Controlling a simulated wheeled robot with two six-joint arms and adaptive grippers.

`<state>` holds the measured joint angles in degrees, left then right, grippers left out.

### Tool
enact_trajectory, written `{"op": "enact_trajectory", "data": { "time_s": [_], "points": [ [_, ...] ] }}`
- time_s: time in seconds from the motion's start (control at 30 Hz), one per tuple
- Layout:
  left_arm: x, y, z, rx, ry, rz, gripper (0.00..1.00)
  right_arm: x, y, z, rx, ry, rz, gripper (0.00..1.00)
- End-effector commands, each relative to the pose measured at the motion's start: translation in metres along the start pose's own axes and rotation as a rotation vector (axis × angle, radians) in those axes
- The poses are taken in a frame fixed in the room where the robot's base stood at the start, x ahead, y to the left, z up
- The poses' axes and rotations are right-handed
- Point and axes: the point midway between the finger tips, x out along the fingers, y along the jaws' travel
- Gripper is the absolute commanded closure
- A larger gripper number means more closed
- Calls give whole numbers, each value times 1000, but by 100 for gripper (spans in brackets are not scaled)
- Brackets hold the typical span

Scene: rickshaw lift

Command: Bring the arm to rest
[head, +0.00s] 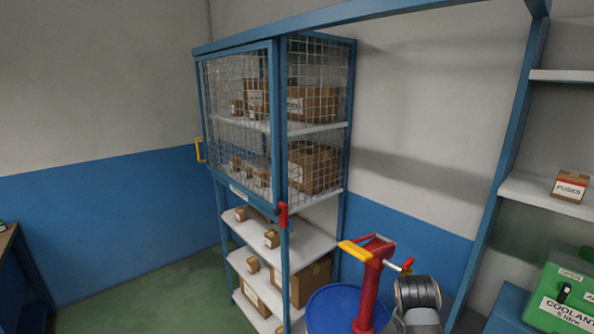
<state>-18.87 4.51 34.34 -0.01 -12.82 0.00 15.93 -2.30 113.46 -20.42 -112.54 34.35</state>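No gripper shows in the head view. A grey and black link of one of my arms rises at the bottom, right of centre, and its gripper end cannot be made out. It appears close to a red post (371,285) with a yellow handle (354,251) and a red-tipped side lever (407,266). The post stands at a blue drum (332,312). Whether my arm touches the post or lever cannot be told.
A blue cage cabinet (282,130) with a mesh front, yellow handle (199,150) and red latch (283,214) holds boxes. A fuses box (570,186) sits on the right shelf above a green coolant container (562,300). Open green floor (150,305) lies left.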

Motion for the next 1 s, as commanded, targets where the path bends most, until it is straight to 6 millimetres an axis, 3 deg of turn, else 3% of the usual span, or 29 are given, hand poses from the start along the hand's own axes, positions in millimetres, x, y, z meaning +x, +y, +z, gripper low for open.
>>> {"op": "enact_trajectory", "data": {
  "time_s": [0.2, 0.3, 0.4, 0.6, 0.7, 0.83, 0.93, 1.0],
  "points": [
    [-2, -1, -54, -3, 82, -1, 60, 26, 26, 36, -165, -6, -25, 62],
    [-2, -1, -64, -4, 95, -2, 60, 35, 39, 55, -254, -8, -42, 62],
    [-2, -1, -60, -4, 88, -2, 60, 41, 52, 76, -346, -10, -64, 62],
    [0, -1, -22, -1, 32, -1, 60, 47, 78, 118, -537, -15, -115, 62],
    [0, 0, -14, -1, 20, -1, 60, 45, 90, 139, -631, -18, -146, 62],
    [0, -1, -20, -1, 30, -1, 60, 39, 103, 166, -748, -21, -191, 62],
    [-1, -1, -36, -2, 52, -1, 60, 32, 113, 185, -833, -24, -227, 62],
    [8, -1, -48, -3, 72, -2, 60, 64, 108, 190, -827, -31, -221, 62]
  ]
}}
